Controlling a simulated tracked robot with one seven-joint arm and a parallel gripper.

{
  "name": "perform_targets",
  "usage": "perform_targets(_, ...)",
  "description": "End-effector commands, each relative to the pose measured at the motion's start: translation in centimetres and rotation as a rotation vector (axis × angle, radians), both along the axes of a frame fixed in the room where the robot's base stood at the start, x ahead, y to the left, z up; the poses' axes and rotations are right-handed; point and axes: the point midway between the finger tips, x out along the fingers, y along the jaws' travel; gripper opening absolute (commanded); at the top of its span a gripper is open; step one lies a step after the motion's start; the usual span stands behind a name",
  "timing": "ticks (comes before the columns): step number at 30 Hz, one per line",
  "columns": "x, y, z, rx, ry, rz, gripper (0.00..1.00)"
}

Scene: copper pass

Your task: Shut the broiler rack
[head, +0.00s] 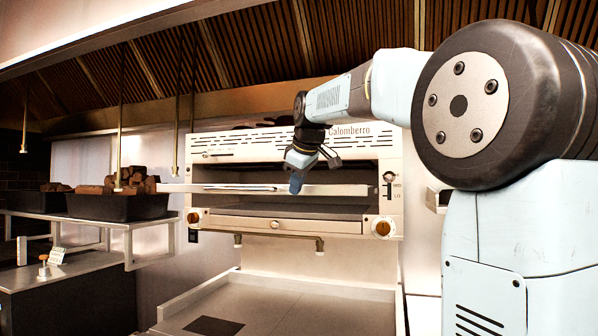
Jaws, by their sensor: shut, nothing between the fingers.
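The broiler (345,226) is a wide white unit on the back wall, with the name "Calomberro" on its top panel and an open slot across its front. The broiler rack (225,188) shows as a pale, thin horizontal piece across the slot. Its left end reaches past the broiler's left side, so it appears pulled out. My gripper (296,184) hangs in front of the slot, right of the rack's middle, with its blue fingertips pointing down and closed. It overlaps the rack in the picture; I cannot tell whether they touch. The rack's part behind the gripper is hidden.
A pale counter (300,305) lies below. At left, a shelf (100,220) holds black bins (118,207) with brown pieces. Rods hang from the slatted hood above. My arm blocks the right side.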

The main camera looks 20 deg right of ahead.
Motion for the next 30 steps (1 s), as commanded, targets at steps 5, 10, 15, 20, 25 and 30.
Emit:
perform_targets(5,2.1,-0.7,-1.3,0.001,0.0,-0.001,0.0)
perform_targets(10,3.5,-1.9,-1.3,-0.001,0.0,-0.002,0.0)
perform_targets(15,4.1,-2.3,-1.2,0.001,-0.001,-0.001,0.0)
perform_targets(20,4.2,-2.3,-1.2,0.001,-0.001,-0.001,0.0)
perform_targets(25,4.1,-2.3,-1.2,0.001,-0.001,0.0,0.0)
perform_targets(30,4.7,-2.0,-1.3,0.001,0.0,0.008,0.0)
